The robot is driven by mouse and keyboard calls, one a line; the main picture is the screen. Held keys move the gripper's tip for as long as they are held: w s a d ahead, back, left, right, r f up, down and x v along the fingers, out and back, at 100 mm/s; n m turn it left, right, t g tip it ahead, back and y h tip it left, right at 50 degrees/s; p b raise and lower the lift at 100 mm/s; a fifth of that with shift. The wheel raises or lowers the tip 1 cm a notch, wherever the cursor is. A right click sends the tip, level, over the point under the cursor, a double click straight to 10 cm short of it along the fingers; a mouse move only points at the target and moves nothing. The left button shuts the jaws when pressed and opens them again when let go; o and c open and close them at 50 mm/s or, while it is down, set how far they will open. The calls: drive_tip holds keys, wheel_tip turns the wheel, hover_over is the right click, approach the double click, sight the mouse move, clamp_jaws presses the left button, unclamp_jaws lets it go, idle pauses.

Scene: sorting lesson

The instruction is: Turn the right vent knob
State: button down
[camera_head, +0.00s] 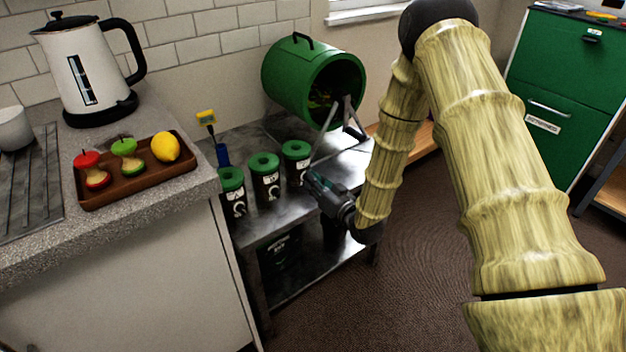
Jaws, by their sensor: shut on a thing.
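Three dark canisters with green ring lids stand in a row on the metal table: left (232,190), middle (266,180) and right (296,161). The left and middle ones each show a pale curved marking low on the front, around where a vent knob would be. My gripper (310,180) reaches in from the right, low at the front of the right canister. Its fingers are shut on the right vent knob, which they hide. The knob's turn angle cannot be seen.
A green drum (291,82) on a metal stand is behind the canisters. A brush (221,154) stands at the back left. On the counter at left are a kettle (95,85) and a brown tray (108,194) with fruit. Green drawers (560,85) stand at right.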

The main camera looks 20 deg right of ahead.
drive_tip(key=m+p, duration=0.1)
drive_tip(key=m, duration=0.2)
drive_tip(key=shift+m, duration=0.4)
drive_tip(key=m, duration=0.3)
drive_tip(key=shift+d+m, duration=0.1)
drive_tip(key=shift+m, duration=0.2)
drive_tip(key=m, duration=0.3)
drive_tip(key=shift+f+m, duration=0.15)
drive_tip(key=shift+m, duration=0.15)
drive_tip(key=shift+m+b, duration=0.55)
drive_tip(key=shift+m, duration=1.25)
drive_tip(key=c, duration=1.6)
unclamp_jaws()
drive_tip(key=v, duration=1.2)
